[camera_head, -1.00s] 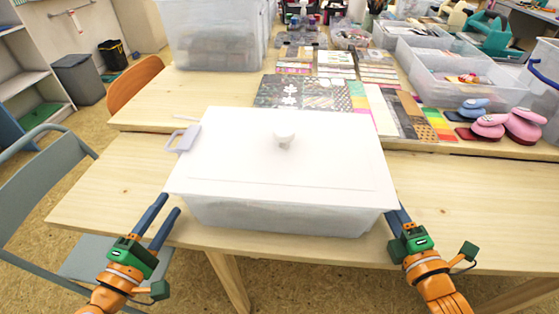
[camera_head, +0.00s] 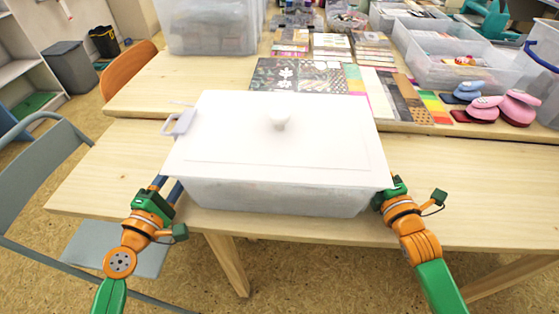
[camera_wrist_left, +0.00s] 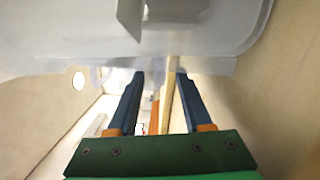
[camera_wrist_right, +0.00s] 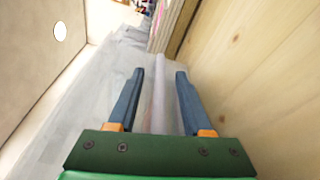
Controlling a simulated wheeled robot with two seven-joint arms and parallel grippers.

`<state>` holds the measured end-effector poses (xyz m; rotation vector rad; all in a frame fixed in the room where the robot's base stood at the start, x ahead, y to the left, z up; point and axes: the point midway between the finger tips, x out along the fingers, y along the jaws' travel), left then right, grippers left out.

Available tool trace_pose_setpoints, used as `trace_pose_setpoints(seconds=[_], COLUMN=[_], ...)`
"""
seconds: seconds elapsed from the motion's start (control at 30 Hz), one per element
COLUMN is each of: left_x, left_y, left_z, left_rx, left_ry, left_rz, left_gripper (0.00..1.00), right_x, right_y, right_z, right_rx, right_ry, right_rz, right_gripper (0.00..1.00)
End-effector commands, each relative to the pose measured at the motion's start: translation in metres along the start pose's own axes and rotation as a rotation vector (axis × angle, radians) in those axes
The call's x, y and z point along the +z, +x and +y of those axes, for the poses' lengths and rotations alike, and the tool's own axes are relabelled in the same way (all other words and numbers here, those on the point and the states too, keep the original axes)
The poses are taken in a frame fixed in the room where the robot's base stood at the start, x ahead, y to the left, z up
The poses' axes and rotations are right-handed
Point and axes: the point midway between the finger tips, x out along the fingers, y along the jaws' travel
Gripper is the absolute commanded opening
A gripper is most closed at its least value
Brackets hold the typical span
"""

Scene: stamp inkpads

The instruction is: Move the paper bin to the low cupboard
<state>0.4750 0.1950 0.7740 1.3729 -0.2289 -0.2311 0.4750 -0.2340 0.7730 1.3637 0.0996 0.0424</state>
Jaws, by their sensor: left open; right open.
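The large translucent bin (camera_head: 280,200) with a white knobbed lid (camera_head: 230,130) stands upright at the front of the wooden table. My left gripper (camera_head: 172,186) is open at its left side, with the fingertips partly under the lid's edge. In the left wrist view, the open fingers (camera_wrist_left: 160,75) point at the pale bin above and ahead. My right gripper is open at the bin's right side, its fingers mostly hidden in the head view. In the right wrist view, a thin pale edge runs between the open fingers (camera_wrist_right: 159,74). No low cupboard is clearly identifiable.
An open shelf unit (camera_head: 28,65) stands at the far left, beside grey (camera_head: 70,68) and black (camera_head: 104,42) waste bins. A grey chair (camera_head: 55,150) is left of the table. Paper sheets (camera_head: 300,75) and punches (camera_head: 519,107) lie behind. Bare tabletop (camera_head: 470,185) is at right.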

Motion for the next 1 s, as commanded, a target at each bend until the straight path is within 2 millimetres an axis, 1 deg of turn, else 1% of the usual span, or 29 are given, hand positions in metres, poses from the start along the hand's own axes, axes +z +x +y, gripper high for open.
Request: trace_pose_setpoints(seconds=[0.2, 0.27, 0.3, 0.37, 0.4, 1.0], left_x=[0.0001, 0.0000, 0.0000, 0.0000, 0.0000, -0.0002], left_y=[0.0001, 0.0000, 0.0000, 0.0000, -0.0001, -0.0001], left_z=[-0.0001, -0.0001, -0.0001, -0.0001, -0.0001, 0.0002], left_rx=[0.000, 0.000, 0.000, 0.000, 0.000, 0.001], left_ry=[0.000, 0.000, 0.000, 0.000, 0.000, 0.000], left_rz=[0.000, 0.000, 0.000, 0.000, 0.000, 0.001], left_gripper=[0.50, 0.34, 0.23, 0.07, 0.00, 0.00], right_x=[-0.0001, -0.0001, -0.0001, -0.0001, -0.0001, -0.0002], right_y=[0.0000, 0.0000, 0.0000, -0.0001, -0.0001, -0.0002], right_z=[0.0000, 0.0000, 0.0000, 0.0000, 0.0000, -0.0005], right_rx=[0.000, 0.000, 0.000, 0.000, 0.000, -0.001], right_ry=[0.000, 0.000, 0.000, 0.000, 0.000, -0.001], right_rz=[0.000, 0.000, 0.000, 0.000, 0.000, 0.000], right_gripper=[0.50, 0.34, 0.23, 0.07, 0.00, 0.00])
